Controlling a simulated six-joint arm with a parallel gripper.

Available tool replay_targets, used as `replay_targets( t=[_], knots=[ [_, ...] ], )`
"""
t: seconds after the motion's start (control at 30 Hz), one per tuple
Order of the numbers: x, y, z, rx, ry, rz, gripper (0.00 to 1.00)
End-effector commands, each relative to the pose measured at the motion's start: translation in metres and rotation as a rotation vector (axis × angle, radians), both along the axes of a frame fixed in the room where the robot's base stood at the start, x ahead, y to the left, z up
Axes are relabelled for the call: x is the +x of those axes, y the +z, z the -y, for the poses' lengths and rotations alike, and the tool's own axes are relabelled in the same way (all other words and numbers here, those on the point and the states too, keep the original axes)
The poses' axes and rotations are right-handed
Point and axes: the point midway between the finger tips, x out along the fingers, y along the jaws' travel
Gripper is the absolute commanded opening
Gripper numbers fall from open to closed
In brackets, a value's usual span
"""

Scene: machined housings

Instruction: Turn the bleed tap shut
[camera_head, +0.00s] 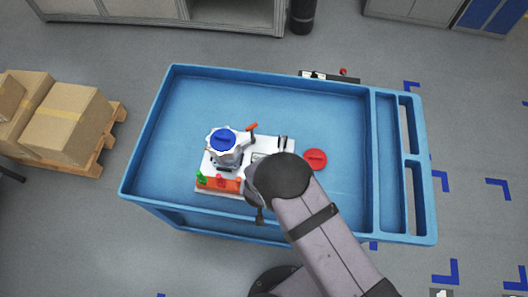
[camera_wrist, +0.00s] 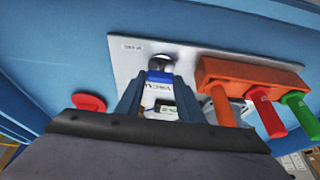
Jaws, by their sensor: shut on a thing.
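A white plate (camera_head: 275,140) lies on the blue cart top. On its left stands a pale housing (camera_head: 228,152) with a blue cap (camera_head: 223,139) and an orange lever (camera_head: 252,127) at its right rear. An orange block (camera_wrist: 250,76) on the plate carries orange (camera_wrist: 222,106), red (camera_wrist: 268,116) and green (camera_wrist: 300,110) handles. I cannot tell which one is the bleed tap. My gripper (camera_wrist: 160,82) is beside this block and shut on a small blue and white labelled part (camera_wrist: 160,77), mostly hidden between the fingers. A round grey metal piece (camera_wrist: 158,62) shows just past the fingertips.
A red disc (camera_head: 315,159) lies on the cart right of the plate; it also shows in the wrist view (camera_wrist: 89,102). The blue cart (camera_head: 340,205) has a raised rim. Its top is clear behind the plate. My arm hides the plate's front right part.

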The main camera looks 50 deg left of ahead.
Motion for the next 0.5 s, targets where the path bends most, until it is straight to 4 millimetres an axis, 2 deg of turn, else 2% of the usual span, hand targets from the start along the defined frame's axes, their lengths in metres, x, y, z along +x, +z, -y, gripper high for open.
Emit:
replay_targets(
  t=[0.03,0.1,0.5],
  knots=[
    [0.0007,0.0018,-0.0024,0.006,-0.003,0.001,0.39],
    [0.0006,0.0017,-0.0021,0.006,-0.003,0.001,0.53],
    [-0.0006,0.0026,-0.0003,0.002,-0.001,0.0,0.53]
  ],
)
